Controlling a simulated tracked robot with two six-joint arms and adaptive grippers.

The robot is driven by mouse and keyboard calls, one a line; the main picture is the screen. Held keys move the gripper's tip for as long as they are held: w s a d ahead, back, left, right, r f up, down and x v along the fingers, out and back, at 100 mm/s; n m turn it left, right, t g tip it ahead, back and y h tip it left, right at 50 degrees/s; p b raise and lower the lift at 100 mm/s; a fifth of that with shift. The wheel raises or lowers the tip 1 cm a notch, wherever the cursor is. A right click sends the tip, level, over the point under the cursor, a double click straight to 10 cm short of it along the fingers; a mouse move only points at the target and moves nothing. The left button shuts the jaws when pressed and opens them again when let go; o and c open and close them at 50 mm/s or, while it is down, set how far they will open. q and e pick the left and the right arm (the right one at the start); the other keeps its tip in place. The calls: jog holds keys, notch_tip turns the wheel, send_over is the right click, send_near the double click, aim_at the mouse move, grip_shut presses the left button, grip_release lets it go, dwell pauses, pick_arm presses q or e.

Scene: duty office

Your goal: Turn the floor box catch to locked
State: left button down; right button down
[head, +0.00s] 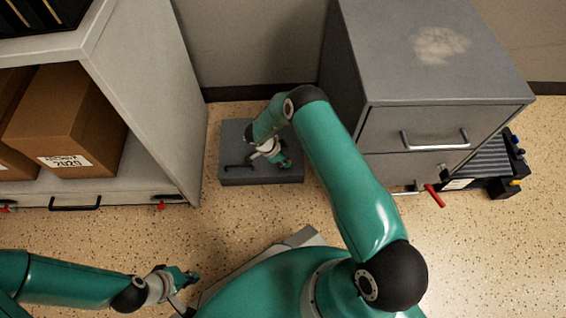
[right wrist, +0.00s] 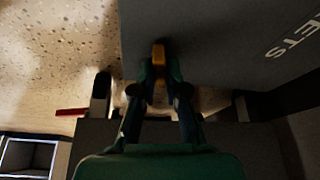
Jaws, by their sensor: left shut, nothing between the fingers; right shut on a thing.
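The floor box (head: 262,178) is a low dark grey box on the speckled floor, between the shelf unit and the filing cabinet. A black bar handle (head: 238,166) shows on its left part. My right gripper (head: 285,161) is over the right part of the box. In the right wrist view its fingertips (right wrist: 159,72) are shut on a small orange-yellow piece, the catch (right wrist: 158,52), at the box's dark face. The fingers hide part of the catch, and I cannot tell its setting. My left gripper (head: 191,277) is shut and empty above the floor at lower left.
The grey filing cabinet (head: 420,75) stands close to the right of the box, with a red-handled lever (head: 434,195) low on its front. The shelf unit (head: 150,80) with brown cartons (head: 65,125) is at left. Dark equipment (head: 490,165) lies right of the cabinet.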

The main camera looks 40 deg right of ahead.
jog(key=shift+w+a+m+g+y+b, duration=0.15)
jog(key=shift+w+m+g+b, duration=0.1)
jog(key=shift+m, duration=0.4)
jog(key=shift+w+d+m+g+y+b, duration=0.15)
jog(key=shift+m+b, duration=0.1)
jog(key=shift+m, duration=0.4)
jog(key=c, duration=1.3)
grip_release()
jog(key=shift+o, duration=0.5)
jog(key=shift+s, duration=0.15)
jog(key=v, duration=1.2)
jog(key=shift+f, duration=0.1)
